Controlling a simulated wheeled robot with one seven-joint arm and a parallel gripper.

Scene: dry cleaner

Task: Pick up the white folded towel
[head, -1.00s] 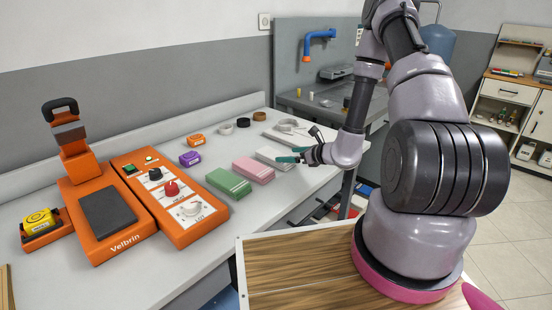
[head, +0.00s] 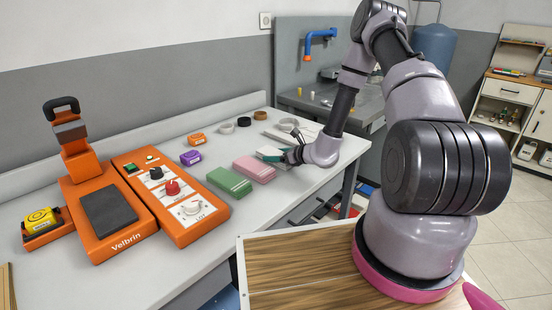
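The white folded towel (head: 268,150) lies at the right end of the row of folded towels, near the front right part of the counter. My gripper (head: 274,155) is at this towel, coming from the right. A teal fingertip shows against the towel's near side. The far fingertip and the towel's right part are largely hidden by the gripper. I cannot tell whether the fingers are closed on the towel or whether it is clear of the counter.
A pink folded towel (head: 254,169) and a green folded towel (head: 229,182) lie just left of it. An orange control panel (head: 172,197) stands farther left. Tape rolls (head: 244,122) and a light board (head: 302,133) lie behind. A sink unit (head: 345,100) stands beyond the counter.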

